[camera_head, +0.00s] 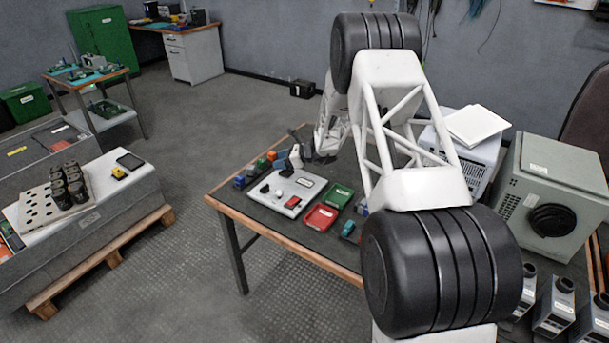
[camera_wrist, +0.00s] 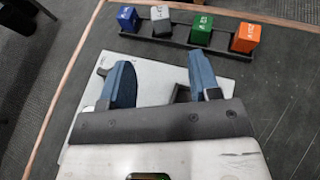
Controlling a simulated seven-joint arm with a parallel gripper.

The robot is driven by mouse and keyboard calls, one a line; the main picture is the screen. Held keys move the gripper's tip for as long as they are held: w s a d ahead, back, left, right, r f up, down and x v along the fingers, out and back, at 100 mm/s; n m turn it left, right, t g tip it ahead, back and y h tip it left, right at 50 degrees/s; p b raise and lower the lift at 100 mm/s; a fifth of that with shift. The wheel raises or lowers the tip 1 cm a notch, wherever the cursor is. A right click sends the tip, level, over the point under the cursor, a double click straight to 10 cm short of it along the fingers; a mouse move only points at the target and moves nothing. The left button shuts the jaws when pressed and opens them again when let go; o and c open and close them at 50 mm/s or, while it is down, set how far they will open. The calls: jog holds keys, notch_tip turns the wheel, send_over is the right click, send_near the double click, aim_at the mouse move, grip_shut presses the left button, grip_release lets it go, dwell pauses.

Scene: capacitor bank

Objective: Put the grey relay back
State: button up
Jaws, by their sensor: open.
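The grey relay (camera_wrist: 160,20) sits in a dark rack (camera_wrist: 180,43) in the wrist view, between a blue relay (camera_wrist: 127,18) and a green relay (camera_wrist: 201,30). An orange relay (camera_wrist: 245,38) is at the rack's right end. My gripper (camera_wrist: 162,82) is open, its two blue fingers wide apart with nothing seen between them. It is over a light grey panel (camera_wrist: 148,66), nearer to me than the rack.
A red box (camera_head: 321,217) and a green box (camera_head: 338,195) stand right of the panel. The wooden table edge (camera_head: 260,228) runs along the left and front. A large grey unit (camera_head: 548,185) is at the right. My arm hides the table's middle.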

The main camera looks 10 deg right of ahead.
jog(key=s+a+r+n+g+h, duration=0.1)
jog(key=s+r+n+g+h, duration=0.7)
jog(key=s+r, duration=1.9)
jog(key=s+d+r+n+t+h, duration=0.1)
jog(key=s+n, duration=0.3)
jog(key=s, duration=0.9)
jog(key=s+d+r+n+t+h, duration=0.1)
jog(key=s+d+n, duration=0.3)
jog(key=s, duration=0.9)
jog(key=s+d+r+n+t+h, duration=0.2)
jog(key=s+n, duration=0.4)
jog(key=s, duration=0.7)
jog(key=shift+d+t+h, duration=0.2)
jog(key=shift+t+h, duration=0.2)
jog(key=shift+t, duration=0.2)
jog(key=shift+r, duration=0.1)
